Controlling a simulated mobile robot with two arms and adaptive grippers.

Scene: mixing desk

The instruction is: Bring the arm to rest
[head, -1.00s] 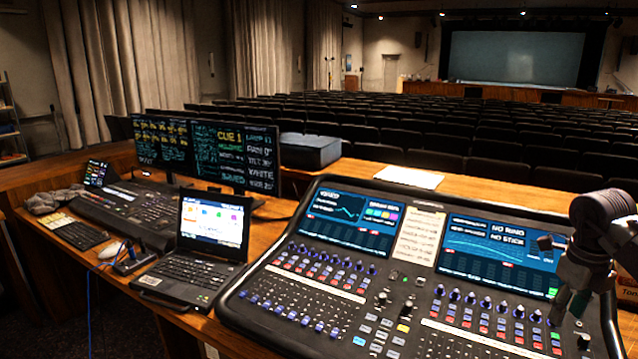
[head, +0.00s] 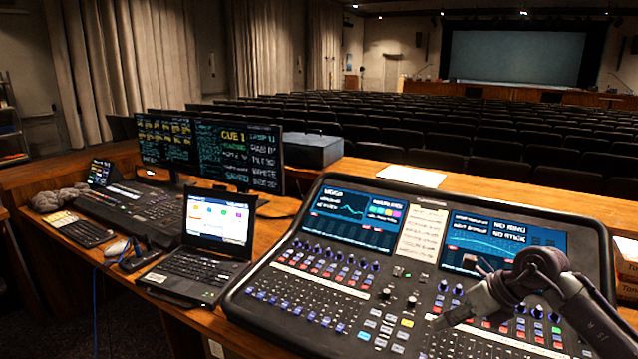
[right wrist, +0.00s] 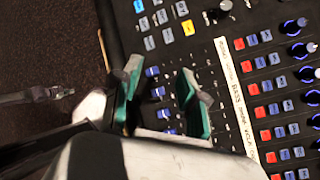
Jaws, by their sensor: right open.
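My right gripper (head: 440,320) is over the lower right part of the mixing console (head: 232,300), its arm coming in from the right edge. In the right wrist view its two green-lined fingers (right wrist: 164,88) stand apart with nothing between them, above a row of blue fader knobs. I cannot tell the exact height over the console. My left gripper does not show in the head view.
A laptop (head: 218,222) stands open left of the console, with monitors (head: 230,155) behind it. A paper sheet (head: 411,176) lies on the back ledge. A dark grey part (right wrist: 35,96) at the wrist view's left edge is unclear.

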